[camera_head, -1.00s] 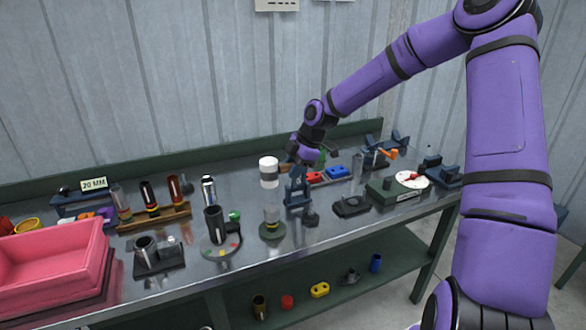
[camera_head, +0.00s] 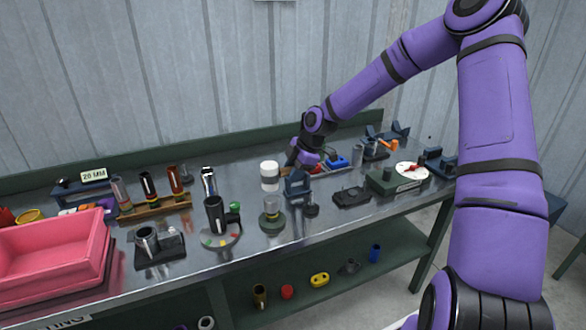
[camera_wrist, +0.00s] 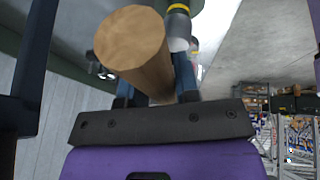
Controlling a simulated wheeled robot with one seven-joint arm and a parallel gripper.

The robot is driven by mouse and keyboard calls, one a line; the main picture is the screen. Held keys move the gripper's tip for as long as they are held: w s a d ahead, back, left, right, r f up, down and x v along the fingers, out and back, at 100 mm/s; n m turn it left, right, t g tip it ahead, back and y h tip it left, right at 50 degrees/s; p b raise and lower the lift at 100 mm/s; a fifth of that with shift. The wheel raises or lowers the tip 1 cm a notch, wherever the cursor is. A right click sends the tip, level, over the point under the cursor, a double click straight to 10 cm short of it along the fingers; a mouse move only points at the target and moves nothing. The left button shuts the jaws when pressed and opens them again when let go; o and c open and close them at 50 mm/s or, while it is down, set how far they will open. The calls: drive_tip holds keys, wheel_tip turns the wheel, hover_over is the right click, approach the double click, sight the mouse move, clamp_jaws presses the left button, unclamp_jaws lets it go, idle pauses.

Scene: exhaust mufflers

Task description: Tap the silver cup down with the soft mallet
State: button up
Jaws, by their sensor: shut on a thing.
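The soft mallet's head (camera_head: 269,175) is a pale cylinder with a darker middle band. It hangs upright above the silver cup (camera_head: 271,207), with a small gap that I cannot judge exactly. The cup sits on a round dark green base (camera_head: 273,224). My gripper (camera_head: 299,170) is to the right of the mallet head, partly hidden behind a blue stand. In the wrist view my gripper (camera_wrist: 154,88) is shut on the mallet's round wooden handle (camera_wrist: 130,38), with a finger on each side.
A blue stand (camera_head: 297,185) is close to the right of the mallet. A dark cylinder on a colour-marked dial (camera_head: 218,238) stands left of the cup. A black holder (camera_head: 160,247) and pink bin (camera_head: 50,262) are farther left. Bare bench lies in front of the cup.

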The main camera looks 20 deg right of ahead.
wheel_tip(320, 180, down, 5)
drive_tip(key=shift+r, duration=0.1)
idle(0.3)
drive_tip(key=shift+r, duration=3.6)
wheel_tip(320, 180, down, 8)
